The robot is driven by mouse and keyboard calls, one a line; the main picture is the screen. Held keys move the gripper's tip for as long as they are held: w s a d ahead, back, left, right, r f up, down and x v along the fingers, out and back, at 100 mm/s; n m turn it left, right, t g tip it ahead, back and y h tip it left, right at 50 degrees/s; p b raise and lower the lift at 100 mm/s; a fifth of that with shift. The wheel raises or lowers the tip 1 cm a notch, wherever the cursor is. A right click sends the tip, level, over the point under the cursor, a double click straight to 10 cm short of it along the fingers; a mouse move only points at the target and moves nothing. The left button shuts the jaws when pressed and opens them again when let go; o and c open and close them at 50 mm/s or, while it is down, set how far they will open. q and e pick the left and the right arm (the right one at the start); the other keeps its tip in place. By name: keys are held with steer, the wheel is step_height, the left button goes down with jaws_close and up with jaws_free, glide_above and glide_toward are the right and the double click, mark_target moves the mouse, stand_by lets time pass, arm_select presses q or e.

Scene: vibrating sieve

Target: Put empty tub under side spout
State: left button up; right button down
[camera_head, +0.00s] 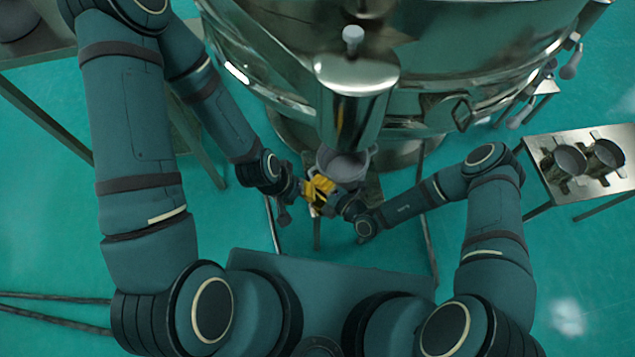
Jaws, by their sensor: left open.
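A grey tub (343,165) is below the mouth of the shiny metal side spout (357,105) of the sieve (440,55). The spout's lower end overlaps the tub's far rim in this view. My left gripper (303,197) comes in from the left, just left of and in front of the tub, and is open. My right gripper (332,196) comes in from the right and is close against the tub's near side. Yellow and black parts crowd between both grippers. The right fingertips and their contact with the tub cannot be made out.
Another table (35,58) stands at the upper left. Sieve legs and thin frame bars surround the spout.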

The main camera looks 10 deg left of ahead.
steer(key=shift+f, duration=0.1)
steer(key=c, duration=1.1)
jaws_free()
steer(key=shift+o, duration=0.2)
steer(key=shift+d, duration=0.1)
steer(key=v, duration=1.2)
